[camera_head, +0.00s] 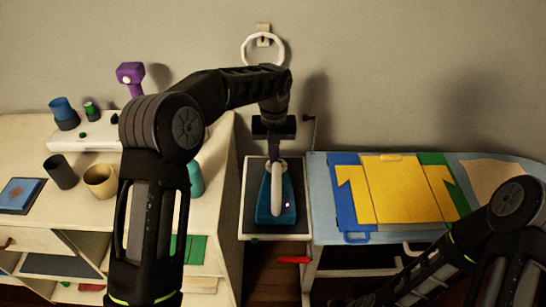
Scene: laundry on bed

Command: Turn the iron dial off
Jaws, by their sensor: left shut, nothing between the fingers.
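The iron (263,208) is teal with a pale handle and lies on a dark pad on a small white stand in the middle of the head view. A small pinkish light shows on its right side. My left gripper (274,154) points down at the far end of the iron's handle, shut with nothing in it. I cannot tell whether its fingertips touch the iron. The dial itself cannot be made out; the gripper may cover it. My right arm comes in at the lower right, and its gripper cannot be made out.
To the right, a bed or board (330,232) carries a blue, yellow and green folding panel (395,190). To the left, a cream shelf unit holds a dark cup (60,172), a tan cup (101,181) and a purple device (131,76). A white ring (246,40) hangs on the wall.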

